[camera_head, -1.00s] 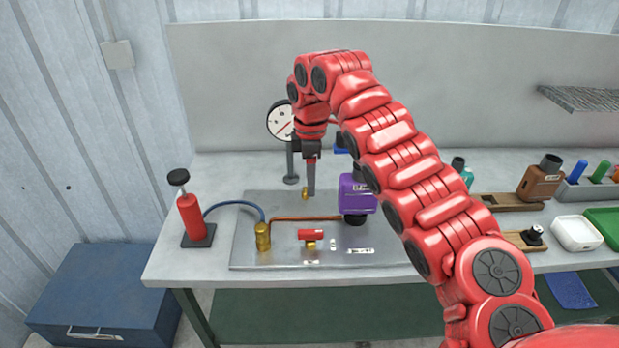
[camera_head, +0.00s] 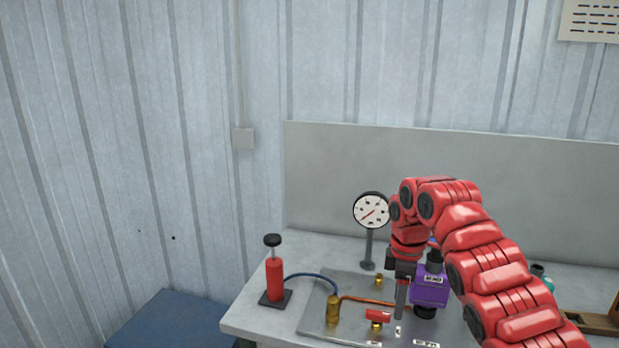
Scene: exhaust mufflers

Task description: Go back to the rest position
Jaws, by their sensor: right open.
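My right gripper (camera_head: 401,301) points down from the red right arm, above the metal plate (camera_head: 315,313) on the bench. It is open, with nothing visible between its fingers. A purple block (camera_head: 430,289) with a dark top and base stands just to its right and partly behind my arm. A small brass fitting (camera_head: 379,281) stands on the plate to the left of the gripper. A red-handled valve (camera_head: 377,316) is close to its lower left. My left gripper is not in view.
A dial gauge (camera_head: 371,211) on a post stands behind the plate. A red hand pump (camera_head: 275,277) with a blue hose stands at the bench's left end. A brass cylinder (camera_head: 333,310) joins a copper pipe. A blue box (camera_head: 170,325) is on the floor at left. The wall is behind.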

